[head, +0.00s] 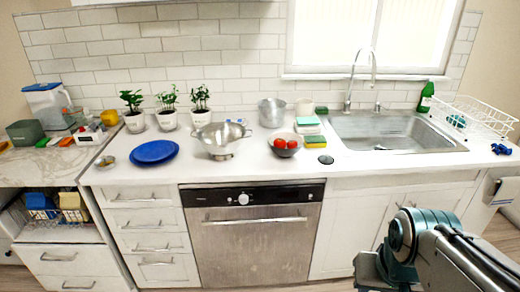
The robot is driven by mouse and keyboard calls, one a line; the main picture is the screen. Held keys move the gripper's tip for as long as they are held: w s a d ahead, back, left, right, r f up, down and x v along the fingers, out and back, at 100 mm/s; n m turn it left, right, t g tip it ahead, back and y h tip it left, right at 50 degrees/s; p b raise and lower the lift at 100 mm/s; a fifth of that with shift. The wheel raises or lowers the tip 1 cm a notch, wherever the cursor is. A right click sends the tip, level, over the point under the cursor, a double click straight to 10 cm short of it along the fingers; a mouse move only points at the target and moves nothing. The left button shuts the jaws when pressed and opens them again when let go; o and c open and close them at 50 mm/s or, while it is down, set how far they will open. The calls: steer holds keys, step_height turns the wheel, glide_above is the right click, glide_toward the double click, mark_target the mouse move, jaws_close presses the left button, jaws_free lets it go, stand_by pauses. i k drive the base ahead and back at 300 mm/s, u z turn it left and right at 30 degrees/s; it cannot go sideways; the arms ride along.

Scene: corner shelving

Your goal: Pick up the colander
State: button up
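The colander (220,137) is a silver metal bowl with side handles and a footed base. It stands upright on the white counter, behind the front edge and above the left part of the dishwasher. My arm shows at the bottom right, low in front of the cabinets and well apart from the colander. The fingers of my gripper do not show in this view, so whether it is open or shut is hidden.
A blue plate (154,152) lies left of the colander; a bowl of red tomatoes (285,145) stands right of it. Potted plants (167,110) and a metal pot (271,112) stand behind. The counter (190,168) in front of the colander is clear. The dishwasher (250,245) is shut.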

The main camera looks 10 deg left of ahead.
mark_target(220, 152)
steer(key=z, duration=0.2)
steer(key=k, duration=0.55)
steer(key=z, duration=0.25)
steer(key=i, duration=1.55)
steer(key=u, duration=1.65)
steer(key=i, duration=0.9)
steer(key=u, duration=1)
